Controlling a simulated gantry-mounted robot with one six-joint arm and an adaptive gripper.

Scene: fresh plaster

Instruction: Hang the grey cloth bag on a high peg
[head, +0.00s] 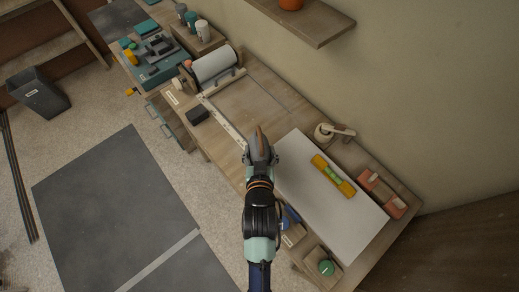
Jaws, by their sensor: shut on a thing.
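My gripper (262,152) is above the front edge of the workbench, near the near-left corner of a white board. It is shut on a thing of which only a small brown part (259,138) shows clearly. The gripper and wrist cover the rest, so I cannot tell whether it belongs to the grey cloth bag. I see no grey cloth bag elsewhere in the head view. No pegs are in view; the visible wall has only a shelf.
A dark bin (38,93) and mat (115,205) occupy the floor.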

